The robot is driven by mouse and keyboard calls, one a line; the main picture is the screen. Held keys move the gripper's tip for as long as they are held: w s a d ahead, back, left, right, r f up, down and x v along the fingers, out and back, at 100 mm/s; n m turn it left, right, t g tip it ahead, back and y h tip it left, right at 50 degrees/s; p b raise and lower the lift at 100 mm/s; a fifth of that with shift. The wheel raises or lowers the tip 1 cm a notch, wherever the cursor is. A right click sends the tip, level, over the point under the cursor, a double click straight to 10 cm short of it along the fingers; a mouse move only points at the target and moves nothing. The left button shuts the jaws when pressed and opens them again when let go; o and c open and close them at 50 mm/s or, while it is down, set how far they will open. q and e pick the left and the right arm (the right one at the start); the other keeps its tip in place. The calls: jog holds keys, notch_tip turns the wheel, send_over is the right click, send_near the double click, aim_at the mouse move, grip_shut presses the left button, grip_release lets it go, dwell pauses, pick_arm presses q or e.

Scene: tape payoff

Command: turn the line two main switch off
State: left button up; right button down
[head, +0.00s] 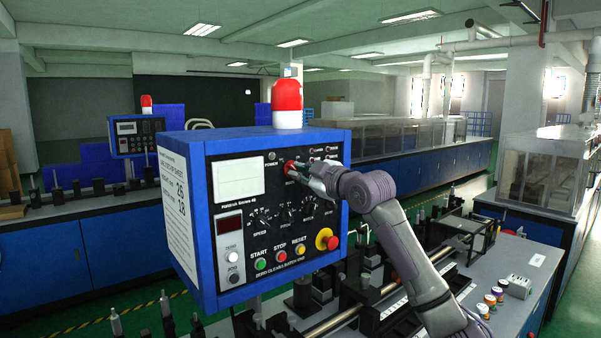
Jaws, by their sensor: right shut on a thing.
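A blue control box (203,290) with a black front panel stands close in the middle of the head view. A red knob (290,167) sits at the upper right of the panel, below the POWER lamp (272,156). My right gripper (299,169) reaches in from the right and is shut on the red knob, partly covering it. The label by the knob is too hidden to read. My left gripper is not in view.
The panel also carries green START (261,264), red STOP (280,257) and yellow RESET (300,250) buttons, and a red emergency button on yellow (327,239). A red beacon (287,100) tops the box. Another blue control box (136,134) stands behind left. Machine rails (345,318) run below.

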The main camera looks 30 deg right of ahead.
jog(key=c, duration=1.2)
grip_release()
jog(key=s, duration=1.2)
jog(key=shift+d, duration=0.4)
